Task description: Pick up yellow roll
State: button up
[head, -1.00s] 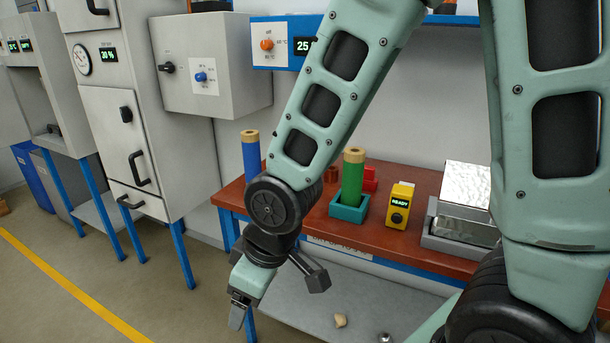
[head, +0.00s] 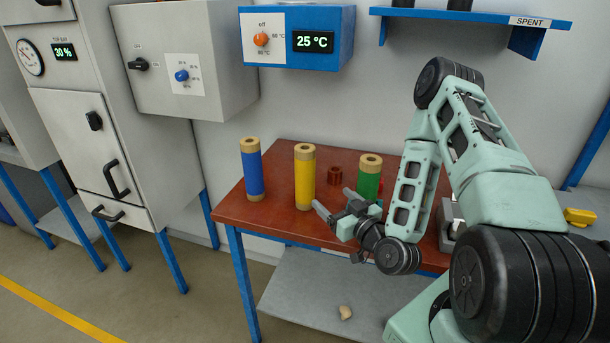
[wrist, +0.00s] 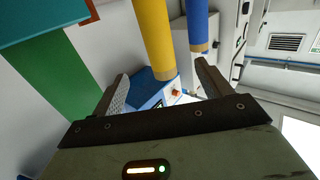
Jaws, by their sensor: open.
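The yellow roll (head: 305,178) stands upright on the red-brown table (head: 228,205), between a blue roll (head: 252,168) on its left and a green roll (head: 369,178) on its right. My gripper (head: 333,212) is at the table's front edge, just right of and in front of the yellow roll, apart from it. Its jaws are open and empty. In the wrist view the yellow roll (wrist: 154,35) shows ahead, above the gap between my fingers (wrist: 160,88), with the blue roll (wrist: 199,25) beside it.
The green roll stands close behind my gripper and wrist. A lower grey shelf (head: 300,295) holds a small tan lump (head: 345,312). A blue temperature box (head: 297,38) hangs on the wall above.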

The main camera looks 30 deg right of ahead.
jog(key=b, duration=0.4)
send_near(311, 176)
jog(key=shift+w, duration=1.3)
jog(key=w+f+b, duration=0.1)
jog(key=b, duration=0.5)
jog(key=shift+w+d, duration=0.1)
jog(key=shift+w, duration=0.15)
jog(key=shift+w+b, duration=0.2)
jog(key=shift+b, duration=0.85)
jog(key=shift+b, duration=1.15)
jog(key=w, duration=0.4)
jog(key=shift+d+r+p, duration=0.1)
jog(key=shift+r+p, duration=0.2)
jog(key=shift+r, duration=0.1)
jog(key=shift+w+d+f+p, duration=0.1)
jog(key=shift+w+p, duration=0.4)
jog(key=shift+w, duration=1.05)
jog(key=shift+w+d+f+p, duration=0.1)
jog(key=shift+w+p, duration=0.4)
jog(key=shift+w, duration=1.05)
jog(key=shift+r, duration=0.1)
jog(key=c, duration=1.3)
